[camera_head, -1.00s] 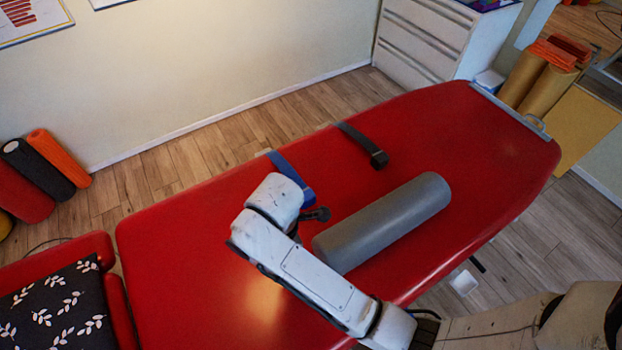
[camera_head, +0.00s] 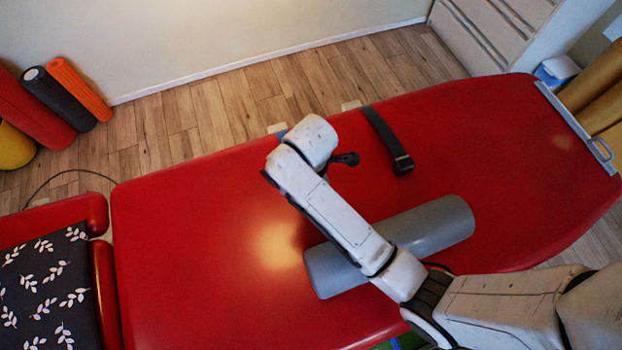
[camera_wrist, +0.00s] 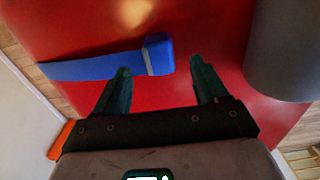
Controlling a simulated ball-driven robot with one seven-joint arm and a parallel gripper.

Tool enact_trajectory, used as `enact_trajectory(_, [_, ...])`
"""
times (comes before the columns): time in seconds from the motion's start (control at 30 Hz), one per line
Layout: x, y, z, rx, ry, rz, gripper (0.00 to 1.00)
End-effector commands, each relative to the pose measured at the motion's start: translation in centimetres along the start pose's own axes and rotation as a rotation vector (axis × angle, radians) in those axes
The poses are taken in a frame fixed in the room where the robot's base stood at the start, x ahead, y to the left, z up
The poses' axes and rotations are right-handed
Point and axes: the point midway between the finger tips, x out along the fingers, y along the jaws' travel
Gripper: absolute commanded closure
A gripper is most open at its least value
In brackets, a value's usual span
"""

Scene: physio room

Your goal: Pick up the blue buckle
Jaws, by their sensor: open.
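In the wrist view, a blue strap lies on the red treatment table and ends in the blue buckle (camera_wrist: 158,54), a wide block with a paler band near its end. My gripper (camera_wrist: 160,66) is open, its two dark fingers apart and empty. The buckle lies just ahead of the fingertips, mostly between their lines and nearer the left finger. I cannot tell how high the fingers are above it. In the head view, my white wrist covers the buckle; only a bit of the blue strap (camera_head: 282,134) shows at the table's far edge.
The red table (camera_head: 200,230) fills the middle. A grey foam roller (camera_head: 432,228) lies across it, partly under my forearm in the picture. A black strap with a buckle (camera_head: 402,163) lies right of my wrist. A patterned cushion (camera_head: 50,290) is at left.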

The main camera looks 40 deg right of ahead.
Motion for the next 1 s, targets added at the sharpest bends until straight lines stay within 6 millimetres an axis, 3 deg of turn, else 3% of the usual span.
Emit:
enact_trajectory(0.27, [2.1, 0.0, 0.0, 0.001, -0.001, 0.000, 0.28])
enact_trajectory(0.6, [6.4, 0.1, -0.4, 0.001, -0.001, 0.000, 0.28])
enact_trajectory(0.87, [6.8, 0.1, -0.4, 0.001, 0.000, 0.002, 0.28])
enact_trajectory(1.0, [6.8, 0.1, -0.4, 0.001, 0.000, 0.002, 0.38])
